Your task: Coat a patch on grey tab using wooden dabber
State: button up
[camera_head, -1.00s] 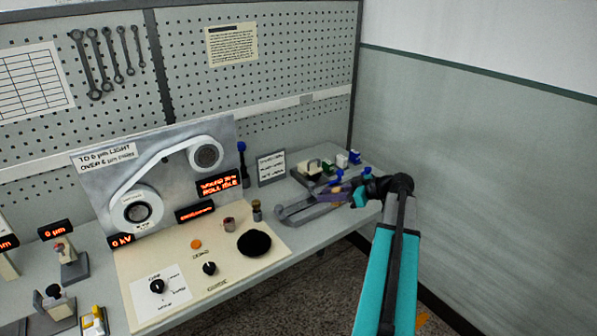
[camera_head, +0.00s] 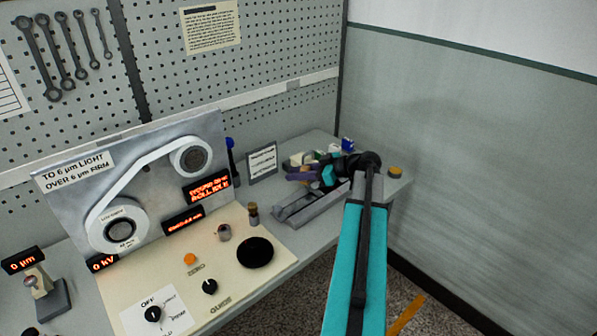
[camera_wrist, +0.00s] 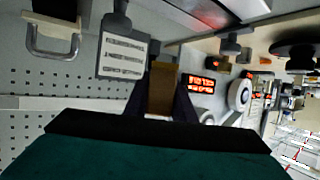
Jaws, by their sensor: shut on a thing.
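My gripper (camera_wrist: 160,105) is shut on a brown wooden piece, which looks like the wooden dabber (camera_wrist: 162,82), held upright between the dark fingers in the wrist view. In the head view my gripper (camera_head: 304,174) is small and partly covered by my wrist, above the right part of the bench, just behind a long grey trough (camera_head: 310,210). The dabber's working end is not clear there. I cannot pick out the grey tab with certainty in either view.
A small sign (camera_head: 262,163) stands left of my gripper, beside a blue-topped post (camera_head: 231,155). Small white, green and blue items (camera_head: 347,145) crowd the back. The control panel (camera_head: 170,285) with a black pad (camera_head: 255,252) lies left. A yellowish disc (camera_head: 395,172) is right.

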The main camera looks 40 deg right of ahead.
jog(key=shift+s+d, duration=0.2)
send_over(292, 202)
jog(key=d, duration=0.3)
jog(key=shift+s+d+f+b, duration=0.1)
jog(key=shift+f+b, duration=0.1)
jog(key=shift+f, duration=1.3)
jog(key=shift+s+f+b, duration=0.1)
jog(key=shift+f+b, duration=0.05)
jog(key=shift+f, duration=1.3)
jog(key=shift+f+b, duration=1.05)
jog(key=shift+b, duration=0.2)
jog(key=shift+w+a+b, duration=0.15)
jog(key=shift+a+b, duration=1.15)
jog(key=shift+a, duration=0.2)
jog(key=shift+a, duration=0.15)
